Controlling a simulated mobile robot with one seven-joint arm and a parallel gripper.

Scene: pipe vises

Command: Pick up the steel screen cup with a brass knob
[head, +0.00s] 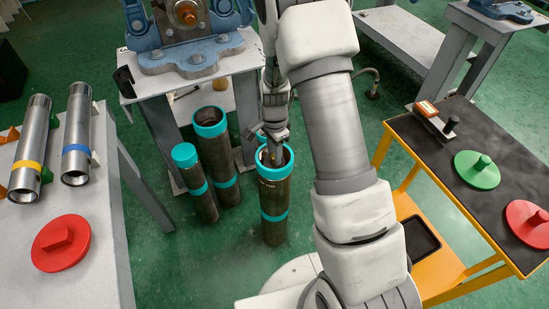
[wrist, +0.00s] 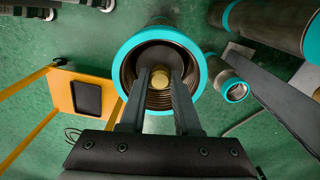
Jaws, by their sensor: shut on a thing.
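The steel screen cup (wrist: 160,56) sits inside the mouth of an upright dark pipe (head: 272,195) with a teal collar. In the wrist view only its round grey top shows; its lower part is hidden in the bore. Its brass knob (wrist: 161,78) stands at the middle. My gripper (wrist: 160,73) reaches into the pipe mouth and its two fingers are shut on the knob, one on each side. In the head view my gripper (head: 275,157) is at the pipe's top, and the cup is mostly hidden there.
Two other teal-collared pipes (head: 211,124) (head: 186,156) stand close on the left. A vise (head: 190,58) is on a stand behind. A white table (head: 90,283) with steel pipes and a red cap (head: 61,243) is left; an orange cart (head: 440,255) with green and red caps is right.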

